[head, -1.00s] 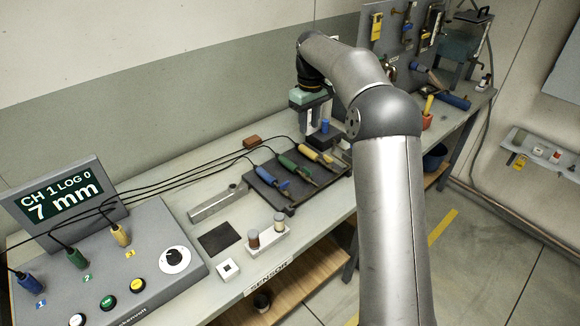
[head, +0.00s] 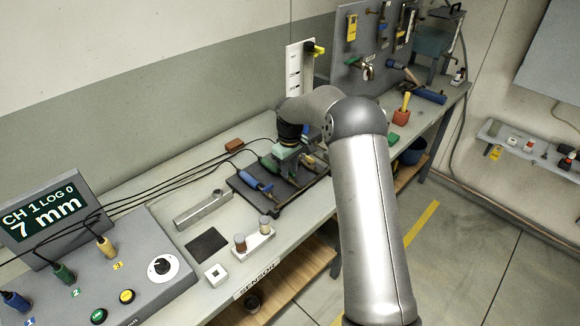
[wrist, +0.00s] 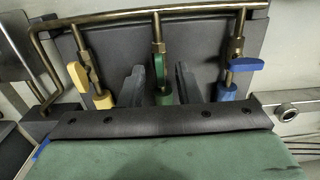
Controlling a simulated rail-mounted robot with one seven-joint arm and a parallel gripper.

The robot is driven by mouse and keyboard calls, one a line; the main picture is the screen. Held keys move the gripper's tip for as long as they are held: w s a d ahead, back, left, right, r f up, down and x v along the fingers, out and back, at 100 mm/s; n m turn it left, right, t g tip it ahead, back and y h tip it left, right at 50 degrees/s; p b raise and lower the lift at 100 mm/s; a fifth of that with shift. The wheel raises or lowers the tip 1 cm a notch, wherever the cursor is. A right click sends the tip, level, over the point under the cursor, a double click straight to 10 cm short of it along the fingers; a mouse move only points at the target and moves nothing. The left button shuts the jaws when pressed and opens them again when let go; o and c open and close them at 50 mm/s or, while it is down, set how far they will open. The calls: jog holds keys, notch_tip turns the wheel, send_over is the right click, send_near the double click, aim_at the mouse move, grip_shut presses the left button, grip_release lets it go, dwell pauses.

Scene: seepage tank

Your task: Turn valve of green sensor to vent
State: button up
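In the wrist view the green sensor (wrist: 163,97) lies in the middle of the rack. Its green valve handle (wrist: 158,68) runs roughly along its brass stem. My gripper (wrist: 160,82) is open, with one dark finger on each side of the green sensor and handle. I cannot tell whether the fingers touch it. The yellow sensor (wrist: 103,100) is to the left and the blue sensor (wrist: 228,93) to the right, with its blue handle (wrist: 247,65) set crosswise. In the head view my gripper (head: 288,172) is low over the rack and mostly hides the green sensor.
A brass pipe (wrist: 200,10) runs along the rack edge. In the head view the dark rack (head: 272,208) sits on the bench. The console display (head: 45,212) reads CH 1, LOG 0, 7 mm.

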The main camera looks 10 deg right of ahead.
grip_shut()
jog(key=shift+f+m+b, duration=0.1)
jog(key=shift+m+b, duration=0.2)
jog(key=shift+b, duration=0.05)
jog(key=m+b, duration=0.1)
jog(key=m, duration=0.2)
jog(key=shift+b, duration=0.35)
jog(key=m+b, duration=0.1)
jog(key=m, duration=0.3)
jog(key=shift+m+b, duration=0.3)
jog(key=m, duration=0.5)
jog(key=shift+b, duration=0.4)
jog(key=m, duration=0.5)
jog(key=shift+m, duration=0.4)
dwell(0.6)
